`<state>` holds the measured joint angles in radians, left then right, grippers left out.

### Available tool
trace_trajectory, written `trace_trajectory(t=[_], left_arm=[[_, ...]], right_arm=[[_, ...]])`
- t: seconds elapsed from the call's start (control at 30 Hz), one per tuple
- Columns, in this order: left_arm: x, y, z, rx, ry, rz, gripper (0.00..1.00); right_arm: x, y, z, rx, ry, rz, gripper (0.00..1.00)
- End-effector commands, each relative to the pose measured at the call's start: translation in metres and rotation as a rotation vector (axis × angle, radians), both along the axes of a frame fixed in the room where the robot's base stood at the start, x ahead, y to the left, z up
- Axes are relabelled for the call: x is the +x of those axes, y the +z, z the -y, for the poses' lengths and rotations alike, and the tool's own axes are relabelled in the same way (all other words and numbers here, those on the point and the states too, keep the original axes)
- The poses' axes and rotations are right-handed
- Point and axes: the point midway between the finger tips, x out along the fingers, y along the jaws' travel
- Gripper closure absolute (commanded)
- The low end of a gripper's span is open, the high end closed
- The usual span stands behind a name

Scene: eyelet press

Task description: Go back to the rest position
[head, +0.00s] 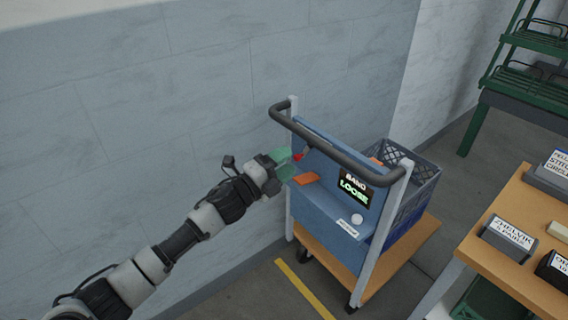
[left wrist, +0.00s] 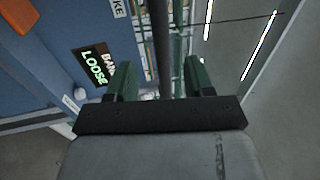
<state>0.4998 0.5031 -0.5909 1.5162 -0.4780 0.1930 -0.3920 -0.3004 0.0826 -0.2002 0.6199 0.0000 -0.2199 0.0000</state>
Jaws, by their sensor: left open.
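The press's display (head: 356,187) reads "BAND LOOSE". My right gripper is not in view.
The cart's dark handle (head: 335,149) runs close above and right of my left gripper. An orange piece (head: 306,179) sits on the press just below it. A grey crate (head: 422,180) stands behind the press. A wooden table (head: 490,250) with labelled holders is at right. The wall side is clear.

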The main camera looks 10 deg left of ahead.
Motion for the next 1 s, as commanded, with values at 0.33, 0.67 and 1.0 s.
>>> trace_trajectory(t=[0.33,0.67,1.0], left_arm=[[-0.001,0.000,0.000,0.000,0.000,0.000,0.47],[-0.001,-0.090,-0.029,-0.133,0.134,-0.279,0.47],[-0.107,-0.318,-0.088,-0.427,0.521,-0.924,0.47]], right_arm=[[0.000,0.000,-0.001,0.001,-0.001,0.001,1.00],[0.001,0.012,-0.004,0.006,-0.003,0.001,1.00],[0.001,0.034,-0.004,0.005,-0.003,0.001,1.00]])
